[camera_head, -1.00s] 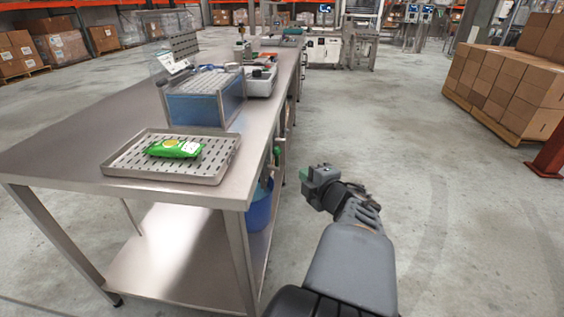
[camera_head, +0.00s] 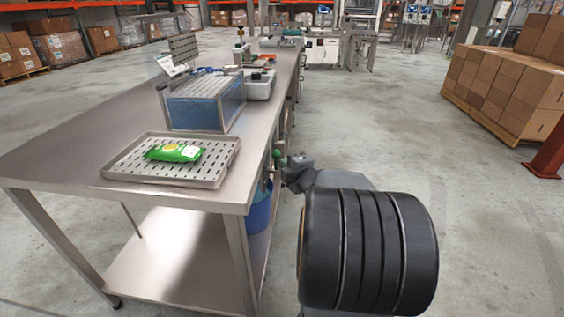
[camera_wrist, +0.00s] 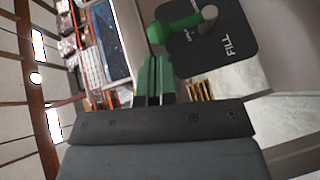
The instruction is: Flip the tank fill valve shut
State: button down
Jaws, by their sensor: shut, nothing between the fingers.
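The tank fill valve has a green lever (camera_wrist: 175,28) on a dark plate (camera_wrist: 228,62) lettered FILL, near the top of the wrist view. In the head view, the valve's small green end (camera_head: 277,154) shows at the table's right side. My gripper (camera_head: 290,172) is just right of it, beside the table edge. In the wrist view, the green fingers of my gripper (camera_wrist: 153,72) are together and empty, a little below the lever. A narrow gap seems to separate them from the lever; contact is hard to judge. Some small lettering on the plate is unreadable.
The steel table (camera_head: 85,150) carries a perforated tray (camera_head: 118,172) with a green packet (camera_head: 174,152) and a blue-sided tank (camera_head: 200,112). A blue bucket (camera_head: 257,214) is below the table edge. Open floor (camera_head: 480,230) lies to the right.

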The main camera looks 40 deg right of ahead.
aim_at(278, 156)
jog(key=shift+b+x, duration=0.4)
jog(key=shift+x, duration=1.6)
jog(key=shift+r, duration=0.1)
